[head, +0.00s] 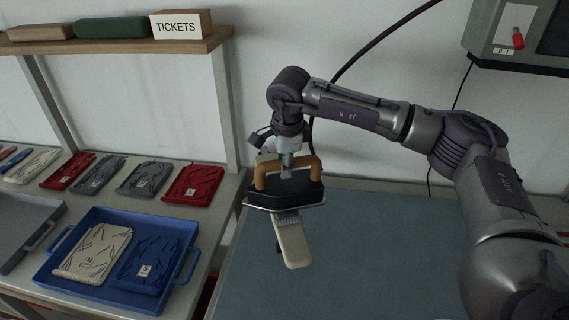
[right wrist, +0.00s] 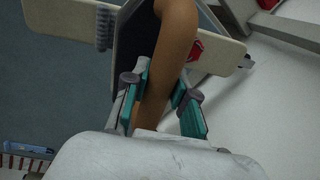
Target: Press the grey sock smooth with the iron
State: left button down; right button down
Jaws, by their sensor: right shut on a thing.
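My right gripper (head: 288,160) is shut on the brown handle of the iron (head: 284,192) and holds it over the blue-grey work surface. In the right wrist view, teal-padded fingers (right wrist: 162,98) stand on either side of the brown handle (right wrist: 172,50). A narrow beige board (head: 293,243) sticks out from under the iron toward the front. I cannot tell whether the iron touches it. Two grey folded pieces with pale labels, one (head: 98,175) left of the other (head: 144,178), lie in the row at left. No grey sock shows on the board. My left gripper is not in view.
A blue tray (head: 189,265) at lower left holds a beige and a dark blue piece. Red pieces (head: 194,183) lie in the row behind it. A shelf (head: 110,45) with a TICKETS box hangs above. A grey-green machine (head: 510,35) is at upper right.

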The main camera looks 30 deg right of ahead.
jog(key=shift+f+b, duration=0.35)
jog(key=shift+b, duration=0.2)
dwell(0.9)
jog(key=shift+w, duration=0.25)
jog(key=shift+w+d, duration=0.1)
jog(key=shift+w, duration=0.35)
jog(key=shift+w+d, duration=0.15)
jog(key=shift+w, duration=0.2)
jog(key=shift+w, duration=0.4)
jog(key=shift+w+d, duration=0.25)
jog(key=shift+w, duration=0.45)
jog(key=shift+w+d, duration=0.15)
jog(key=shift+w, duration=0.3)
jog(key=shift+w+d+r, duration=0.1)
jog(key=shift+w, duration=0.3)
jog(key=shift+w, duration=0.35)
